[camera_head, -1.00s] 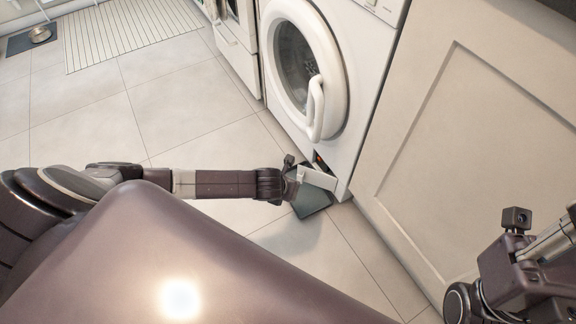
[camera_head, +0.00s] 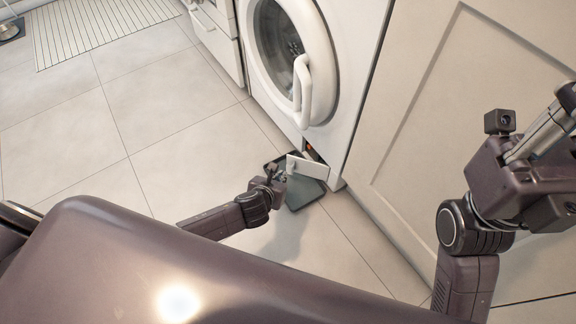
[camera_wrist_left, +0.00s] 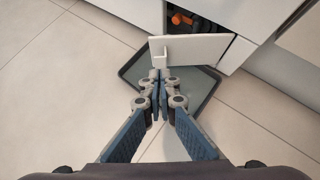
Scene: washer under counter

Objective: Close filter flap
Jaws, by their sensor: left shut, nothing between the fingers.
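The white filter flap (camera_head: 308,168) at the bottom right corner of the washer (camera_head: 312,100) stands open, tilted out from its opening. In the left wrist view the flap (camera_wrist_left: 205,48) shows with a small tab on its left, and an orange filter knob (camera_wrist_left: 181,19) shows in the dark opening behind it. My left gripper (camera_head: 284,176) is low in front of the flap. In the left wrist view its fingers (camera_wrist_left: 160,76) are shut and empty, with the tips close to the flap's left lower edge; I cannot tell whether they touch. My right gripper's fingertips are not visible.
A dark grey tray (camera_head: 306,196) lies on the floor under the flap; it also shows in the left wrist view (camera_wrist_left: 202,88). A beige cabinet panel (camera_head: 450,120) stands right of the washer.

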